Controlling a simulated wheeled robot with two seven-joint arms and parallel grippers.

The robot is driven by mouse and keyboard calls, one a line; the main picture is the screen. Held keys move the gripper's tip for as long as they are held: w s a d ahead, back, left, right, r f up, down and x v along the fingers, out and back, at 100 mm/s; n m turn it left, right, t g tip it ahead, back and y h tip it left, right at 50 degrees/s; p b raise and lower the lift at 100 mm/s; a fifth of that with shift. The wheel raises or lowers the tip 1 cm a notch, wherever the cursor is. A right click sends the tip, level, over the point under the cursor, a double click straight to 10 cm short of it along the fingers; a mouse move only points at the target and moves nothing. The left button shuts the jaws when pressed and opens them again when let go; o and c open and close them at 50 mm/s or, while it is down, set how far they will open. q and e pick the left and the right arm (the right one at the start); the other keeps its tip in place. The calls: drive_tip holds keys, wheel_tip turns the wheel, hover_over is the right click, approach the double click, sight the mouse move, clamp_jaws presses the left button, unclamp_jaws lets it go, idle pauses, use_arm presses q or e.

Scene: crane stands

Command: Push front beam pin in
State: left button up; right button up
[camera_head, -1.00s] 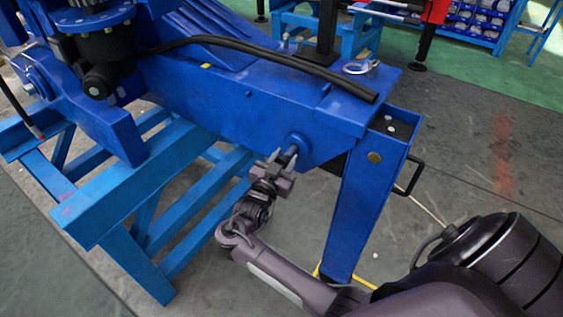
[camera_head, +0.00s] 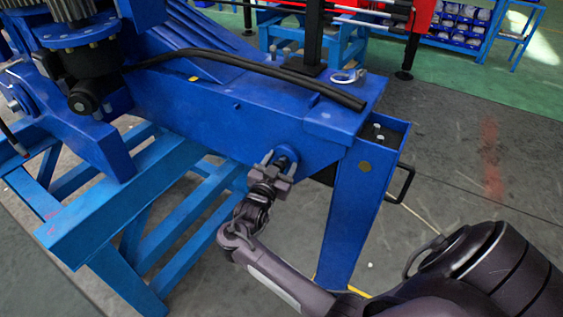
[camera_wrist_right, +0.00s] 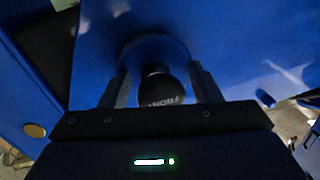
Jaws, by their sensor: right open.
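The front beam pin (camera_wrist_right: 160,91) shows in the right wrist view as a black round knob with partly readable white lettering. It sits in a round blue boss on the side of the blue beam (camera_head: 230,112). My right gripper (camera_wrist_right: 160,85) is open, with one finger on each side of the knob and a gap visible on both sides. In the head view my right gripper (camera_head: 273,160) is at the boss (camera_head: 289,153), fingers pointing at the beam side. The pin itself is mostly hidden there by the gripper. My left gripper is not in view.
A blue leg post (camera_head: 350,215) with a black handle (camera_head: 404,183) stands right of the boss. A light blue stand frame (camera_head: 110,205) lies to the left below the beam. A black hose (camera_head: 250,68) runs along the beam top. Grey floor is open at the right.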

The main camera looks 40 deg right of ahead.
drive_tip(key=b+v, duration=0.2)
drive_tip(key=v, duration=0.5)
drive_tip(key=shift+s+a+f, duration=0.1)
drive_tip(key=shift+a, duration=0.05)
drive_tip(key=a+f+n+t+y, duration=0.1)
drive_tip(key=a+f+n+y, duration=0.2)
drive_tip(key=f, duration=0.7)
drive_tip(key=a+f+n+t+y, duration=0.1)
drive_tip(key=f+n+y, duration=0.3)
drive_tip(key=f, duration=0.6)
drive_tip(key=s+a+f+n+g+y, duration=0.1)
drive_tip(key=s+f+n+y, duration=0.15)
drive_tip(key=s+f, duration=0.4)
drive_tip(key=s+a+f+n+g+y, duration=0.1)
drive_tip(key=s+f+n, duration=0.2)
drive_tip(key=f, duration=0.7)
drive_tip(key=s+a+f+n+g+y, duration=0.1)
drive_tip(key=s+f, duration=0.4)
drive_tip(key=s, duration=0.5)
drive_tip(key=s+a+f+n+g+y, duration=0.1)
drive_tip(key=s+f+g, duration=0.3)
drive_tip(key=s, duration=0.7)
drive_tip(key=s+a+f+n+g+y, duration=0.1)
drive_tip(key=s+f+g+y, duration=0.2)
drive_tip(key=s+f, duration=0.4)
drive_tip(key=s, duration=0.4)
drive_tip(key=shift+f, duration=0.25)
drive_tip(key=shift+n, duration=0.25)
